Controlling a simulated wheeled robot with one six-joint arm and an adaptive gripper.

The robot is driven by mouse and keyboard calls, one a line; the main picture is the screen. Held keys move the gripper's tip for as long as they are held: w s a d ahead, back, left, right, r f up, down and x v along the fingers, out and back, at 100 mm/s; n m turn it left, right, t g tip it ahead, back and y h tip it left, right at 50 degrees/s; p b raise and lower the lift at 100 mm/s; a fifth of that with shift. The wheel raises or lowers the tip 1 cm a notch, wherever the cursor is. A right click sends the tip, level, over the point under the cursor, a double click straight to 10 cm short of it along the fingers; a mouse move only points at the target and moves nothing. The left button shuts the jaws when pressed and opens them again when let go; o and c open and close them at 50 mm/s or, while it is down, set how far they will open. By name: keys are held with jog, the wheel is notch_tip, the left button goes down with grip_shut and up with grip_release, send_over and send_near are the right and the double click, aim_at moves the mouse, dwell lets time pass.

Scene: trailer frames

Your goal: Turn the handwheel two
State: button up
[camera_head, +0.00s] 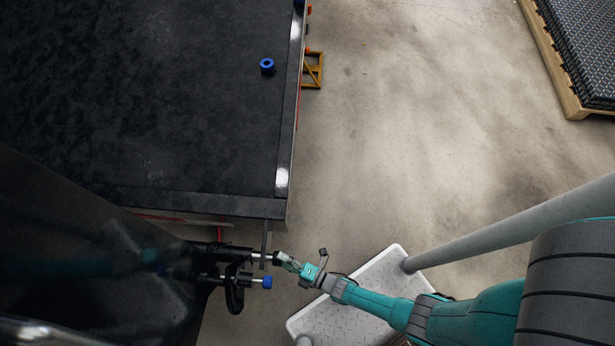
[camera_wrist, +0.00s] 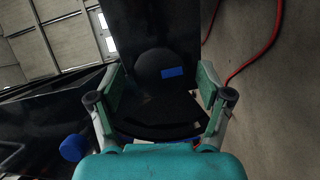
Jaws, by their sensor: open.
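A black handwheel (camera_head: 234,292) shows nearly edge-on in the head view, on the front of dark equipment at the lower left. A blue-tipped part (camera_head: 267,282) sticks out from it to the right. My gripper (camera_head: 283,260) is just right of this equipment, pointing left towards it. In the wrist view my gripper (camera_wrist: 160,88) has its fingers spread. A dark rounded part with a curved rim (camera_wrist: 158,132) and a blue rectangle (camera_wrist: 172,72) lie beyond and between them. A blue knob (camera_wrist: 73,148) shows left of the fingers. Contact cannot be told.
A trailer with a dark flat deck (camera_head: 150,110) fills the upper left, with a blue ring-shaped part (camera_head: 267,66) on it. A pallet (camera_head: 575,85) stands at the upper right. A red hose (camera_wrist: 262,55) runs at the right of the wrist view. The floor between is clear.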

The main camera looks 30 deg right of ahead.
jog(key=v, duration=0.9)
jog(key=shift+s+d, duration=0.2)
jog(key=shift+s, duration=0.1)
jog(key=shift+s, duration=0.15)
dwell(0.4)
